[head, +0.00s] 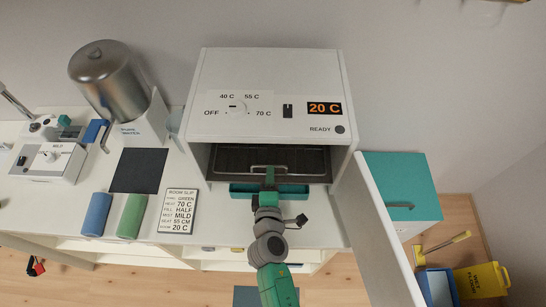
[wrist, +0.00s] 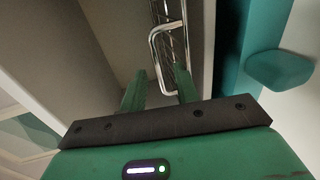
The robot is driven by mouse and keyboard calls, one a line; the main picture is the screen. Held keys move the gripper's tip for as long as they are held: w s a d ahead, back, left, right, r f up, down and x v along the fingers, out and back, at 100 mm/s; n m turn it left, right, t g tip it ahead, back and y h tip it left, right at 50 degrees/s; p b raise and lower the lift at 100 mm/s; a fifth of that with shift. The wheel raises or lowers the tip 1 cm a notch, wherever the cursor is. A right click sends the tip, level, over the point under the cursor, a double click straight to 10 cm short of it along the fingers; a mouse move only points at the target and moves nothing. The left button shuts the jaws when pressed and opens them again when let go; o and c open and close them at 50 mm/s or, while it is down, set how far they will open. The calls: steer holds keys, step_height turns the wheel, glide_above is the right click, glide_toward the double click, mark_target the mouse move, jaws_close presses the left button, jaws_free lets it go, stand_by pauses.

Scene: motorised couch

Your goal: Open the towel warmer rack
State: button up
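The towel warmer (head: 215,75) is a white box with an orange "20 C" display, and its front is open. A dark rack (head: 225,160) sits inside its lower opening, with a silver bar handle (head: 257,168) at the front. The handle also shows in the wrist view (wrist: 155,48), beside the wire rack (wrist: 181,55). My gripper (head: 270,180) is at the opening, in front of the handle. In the wrist view, the green fingers (wrist: 161,90) are apart, with the handle just ahead of and partly between their tips. I cannot tell whether they touch it.
A white door panel (head: 380,225) stands swung out at the right of the opening. A teal part (head: 240,190) lies below the rack, close to my gripper. Rolled blue (head: 96,214) and green (head: 132,216) towels and a room slip (head: 178,210) lie on the counter left.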

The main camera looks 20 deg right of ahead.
mark_target(271, 162)
steer(key=b+x, duration=0.1)
steer(key=x, duration=0.5)
steer(key=shift+w+r, duration=0.1)
steer(key=shift+w, duration=0.15)
steer(key=shift+c, duration=0.2)
jaws_close()
